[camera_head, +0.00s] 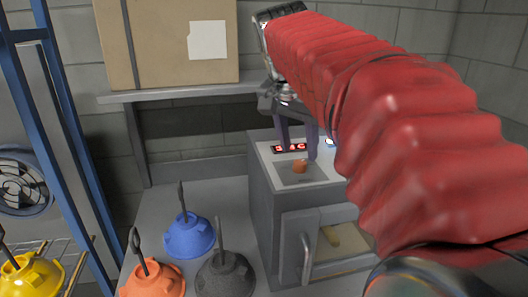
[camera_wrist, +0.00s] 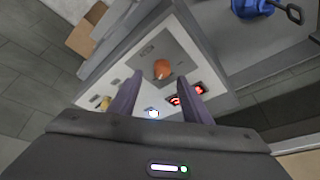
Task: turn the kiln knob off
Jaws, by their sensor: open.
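The kiln (camera_head: 262,195) is a grey box on the table with a handled door at its front. Its orange knob (camera_head: 299,166) sits on a grey plate on the white top panel, in front of a red lit display (camera_head: 290,148). My gripper (camera_head: 297,148) points down over the panel with its fingers close to the knob. In the wrist view the knob (camera_wrist: 162,68) shows just beyond and between the two open fingertips (camera_wrist: 160,84). The fingers look apart from the knob. The knob's exact turn position is too small to tell.
Orange (camera_head: 155,280), blue (camera_head: 188,236) and dark grey (camera_head: 225,275) hoods with upright handles stand left of the kiln. A yellow hood (camera_head: 30,277) sits on a rack at far left. A cardboard box (camera_head: 168,45) stands on a shelf (camera_head: 190,91) behind.

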